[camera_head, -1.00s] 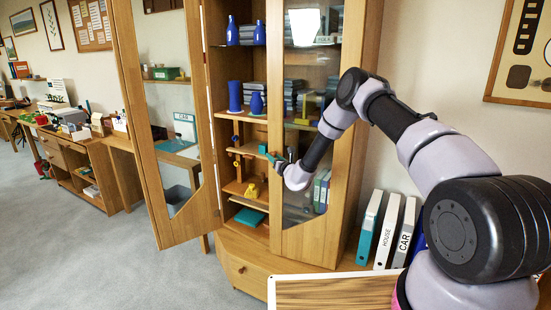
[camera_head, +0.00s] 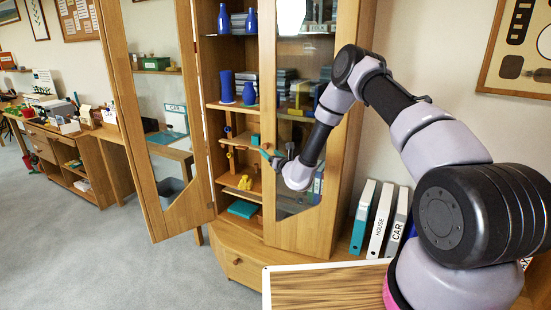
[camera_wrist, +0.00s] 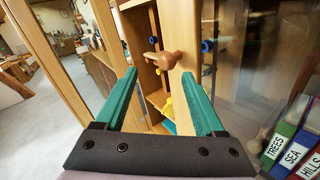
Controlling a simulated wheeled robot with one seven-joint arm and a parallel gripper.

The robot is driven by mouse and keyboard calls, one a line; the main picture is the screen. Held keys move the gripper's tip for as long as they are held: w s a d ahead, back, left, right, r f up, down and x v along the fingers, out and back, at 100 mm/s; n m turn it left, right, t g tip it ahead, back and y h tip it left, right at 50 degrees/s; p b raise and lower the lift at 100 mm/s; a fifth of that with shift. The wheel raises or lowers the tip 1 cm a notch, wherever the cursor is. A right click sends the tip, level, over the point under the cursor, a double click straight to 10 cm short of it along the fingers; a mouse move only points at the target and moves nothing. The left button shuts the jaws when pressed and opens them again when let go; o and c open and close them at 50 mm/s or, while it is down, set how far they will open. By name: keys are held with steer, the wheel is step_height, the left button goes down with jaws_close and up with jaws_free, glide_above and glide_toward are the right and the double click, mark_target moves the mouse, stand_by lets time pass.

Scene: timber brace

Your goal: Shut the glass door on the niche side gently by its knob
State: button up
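The tall wooden cabinet has two glass doors. The left glass door (camera_head: 165,110) stands wide open. The right glass door (camera_head: 298,215) covers the right half; I cannot tell whether it is slightly ajar. In the wrist view a round wooden knob (camera_wrist: 168,61) sticks out from the right door's wooden edge frame (camera_wrist: 180,30). My gripper (camera_wrist: 162,88) is open, its two teal fingers spread on either side of the view with the knob ahead between them, apparently untouched. In the head view my gripper (camera_head: 268,153) is at the right door's inner edge, and the knob is not clear there.
Open shelves (camera_head: 238,105) hold blue vases, books and a yellow figure. Binders (camera_head: 380,220) stand right of the cabinet. A striped wooden board (camera_head: 320,288) lies in front, below my arm. Grey floor (camera_head: 90,240) is free at left.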

steer(key=shift+v, duration=2.35)
steer(key=shift+d, duration=0.2)
